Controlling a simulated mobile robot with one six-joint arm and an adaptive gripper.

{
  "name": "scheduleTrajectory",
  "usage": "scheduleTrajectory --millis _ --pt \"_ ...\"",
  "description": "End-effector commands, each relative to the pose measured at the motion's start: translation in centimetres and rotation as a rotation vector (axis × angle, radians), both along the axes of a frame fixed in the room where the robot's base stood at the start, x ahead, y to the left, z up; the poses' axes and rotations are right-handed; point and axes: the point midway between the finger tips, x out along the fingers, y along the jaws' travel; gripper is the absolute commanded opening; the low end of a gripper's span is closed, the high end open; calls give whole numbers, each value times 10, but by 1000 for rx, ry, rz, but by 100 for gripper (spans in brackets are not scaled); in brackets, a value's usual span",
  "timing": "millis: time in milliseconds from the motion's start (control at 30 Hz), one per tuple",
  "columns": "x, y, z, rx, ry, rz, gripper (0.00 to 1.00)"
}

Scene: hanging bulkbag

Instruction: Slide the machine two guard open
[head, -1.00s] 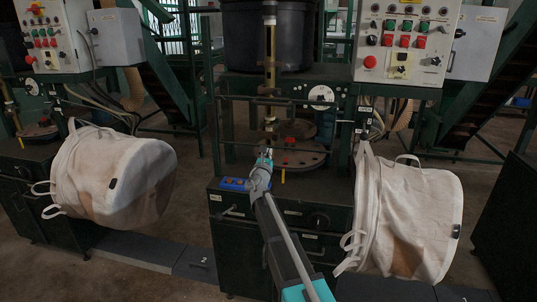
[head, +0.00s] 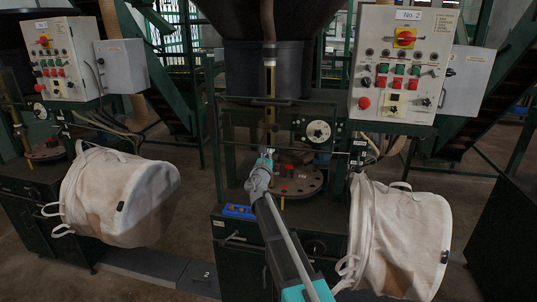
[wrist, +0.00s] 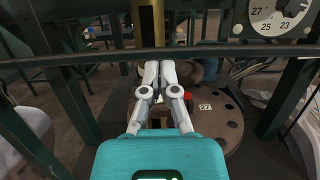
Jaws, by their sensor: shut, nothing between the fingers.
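Machine two stands in the middle of the head view, below a control box (head: 405,62) marked "No. 2". Its dark green frame (head: 213,130) has a dark crossbar and surrounds a round disc table (head: 300,181). I cannot clearly tell which bars or panel make up the guard. In the wrist view a dark horizontal bar (wrist: 90,60) crosses in front of the disc table (wrist: 222,125), just beyond my fingers. My gripper (head: 265,158) is in front of the machine at about disc height. In the wrist view its fingers (wrist: 160,68) are together and empty. Contact with the bar cannot be told.
White bulk bags hang at the left (head: 118,195) and right (head: 400,238) of the machine. A round dial (head: 318,131) sits on the frame's right. A blue button box (head: 239,211) is on the front ledge. A grey floor plate (head: 200,278) marked "2" lies below.

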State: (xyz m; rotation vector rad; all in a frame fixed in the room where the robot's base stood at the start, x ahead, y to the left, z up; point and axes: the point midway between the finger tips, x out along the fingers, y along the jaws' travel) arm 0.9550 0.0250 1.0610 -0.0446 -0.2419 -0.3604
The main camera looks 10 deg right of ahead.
Motion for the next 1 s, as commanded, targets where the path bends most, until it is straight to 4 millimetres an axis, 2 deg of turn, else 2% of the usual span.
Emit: scheduleTrajectory --millis 33,500,700,1000 --pt "0 0 15 0 0 0 0" --pt "0 0 76 0 0 0 0" --pt "0 0 90 0 0 0 0" --pt "0 0 94 0 0 0 0"
